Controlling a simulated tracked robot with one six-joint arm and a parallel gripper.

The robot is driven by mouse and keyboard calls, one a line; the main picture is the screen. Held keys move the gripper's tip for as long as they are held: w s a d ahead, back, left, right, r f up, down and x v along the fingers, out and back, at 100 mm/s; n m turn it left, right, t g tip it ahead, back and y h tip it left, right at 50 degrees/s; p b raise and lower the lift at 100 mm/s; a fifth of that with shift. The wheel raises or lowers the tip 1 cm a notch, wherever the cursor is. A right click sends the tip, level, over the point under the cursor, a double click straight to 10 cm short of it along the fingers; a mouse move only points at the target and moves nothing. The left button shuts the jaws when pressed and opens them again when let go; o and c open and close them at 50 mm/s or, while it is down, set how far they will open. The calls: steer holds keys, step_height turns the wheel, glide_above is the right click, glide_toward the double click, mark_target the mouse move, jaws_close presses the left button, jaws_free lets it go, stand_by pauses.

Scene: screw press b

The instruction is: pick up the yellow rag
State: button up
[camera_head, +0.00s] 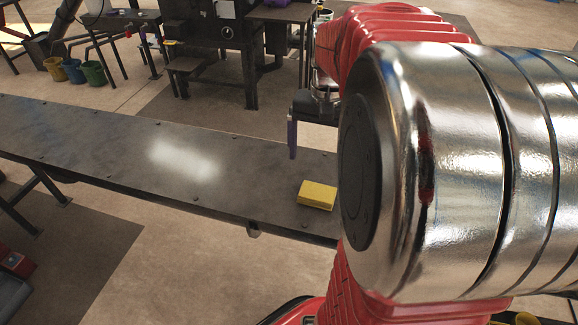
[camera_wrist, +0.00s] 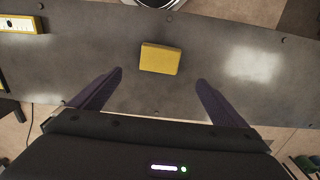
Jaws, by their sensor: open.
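The yellow rag (camera_head: 317,195) is a flat, folded yellow block lying on the dark metal bench (camera_head: 110,140), near its front edge in the head view. In the wrist view the yellow rag (camera_wrist: 160,58) lies on the bench top, ahead of and between my two purple fingers. My gripper (camera_wrist: 159,78) is open and empty, with its fingers spread wider than the rag. In the head view one purple finger of my gripper (camera_head: 292,138) shows above the bench, beyond the rag; my arm hides the rest.
A yellow-and-white object (camera_wrist: 22,24) lies on the bench at the left of the wrist view. The bench left of the rag is clear in the head view. Dark machinery (camera_head: 225,40) stands behind, with several coloured buckets (camera_head: 73,71) on the floor.

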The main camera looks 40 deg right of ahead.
glide_above(317, 191)
step_height(317, 191, down, 7)
steer(key=shift+d+r, duration=0.1)
steer(key=shift+d, duration=0.05)
steer(key=shift+f, duration=2.65)
steer(key=c, duration=1.1)
steer(key=shift+r, duration=0.15)
step_height(317, 191, up, 10)
steer(key=shift+f, duration=0.1)
